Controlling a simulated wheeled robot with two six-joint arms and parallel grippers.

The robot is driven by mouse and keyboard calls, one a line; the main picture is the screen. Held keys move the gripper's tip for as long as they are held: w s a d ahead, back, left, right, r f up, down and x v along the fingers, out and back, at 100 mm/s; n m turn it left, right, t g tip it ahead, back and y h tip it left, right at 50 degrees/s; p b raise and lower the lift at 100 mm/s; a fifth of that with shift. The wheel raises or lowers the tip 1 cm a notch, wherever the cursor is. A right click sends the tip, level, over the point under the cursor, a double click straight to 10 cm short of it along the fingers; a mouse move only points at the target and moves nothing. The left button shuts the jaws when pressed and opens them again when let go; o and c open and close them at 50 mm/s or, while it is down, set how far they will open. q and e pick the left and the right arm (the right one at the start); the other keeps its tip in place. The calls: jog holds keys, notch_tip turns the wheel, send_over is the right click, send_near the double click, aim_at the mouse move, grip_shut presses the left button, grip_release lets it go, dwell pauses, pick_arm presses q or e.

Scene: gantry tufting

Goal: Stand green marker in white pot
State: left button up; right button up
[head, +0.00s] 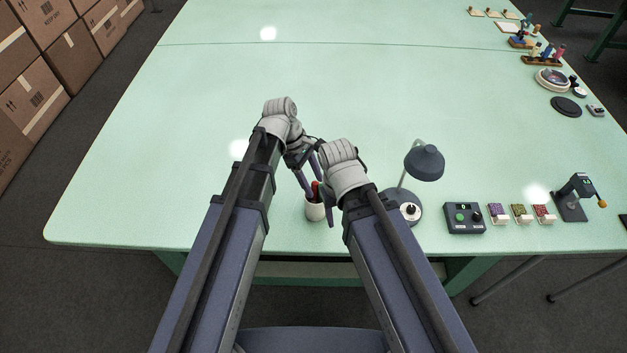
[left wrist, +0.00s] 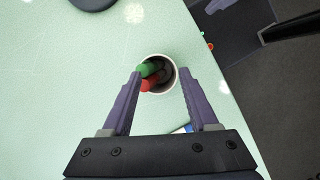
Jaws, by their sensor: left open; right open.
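The white pot (head: 315,211) stands upright near the front edge of the table. In the left wrist view I look down into the pot (left wrist: 174,85). The green marker (left wrist: 147,70) is in it, leaning against the rim beside a red marker (left wrist: 150,85); the red one also shows in the head view (head: 315,190). My left gripper (left wrist: 160,73) is open above the pot, its fingers on either side of the markers and rim, holding nothing. My right gripper (head: 329,212) is open just right of the pot, partly hidden behind its own wrist.
A desk lamp (head: 424,162) stands right of my right arm. A control box (head: 464,218), several small coloured trays and a lever press (head: 573,198) line the front right. A blue-and-white item (left wrist: 183,129) is mostly hidden under my left gripper. The table's left and middle are clear.

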pick_arm(q)
jog(key=p+v, duration=0.6)
jog(key=v, duration=0.1)
jog(key=shift+s, duration=0.1)
dwell(1.0)
jog(key=s+a+f+m+t+y+b, duration=0.1)
jog(key=s+m+y, duration=0.4)
jog(key=s+m, duration=0.5)
jog(key=shift+s+a+f+m+t+b, duration=0.55)
jog(key=shift+f+m, duration=0.65)
jog(key=shift+m, duration=2.1)
jog(key=shift+w+a, duration=0.1)
jog(key=shift+w, duration=0.05)
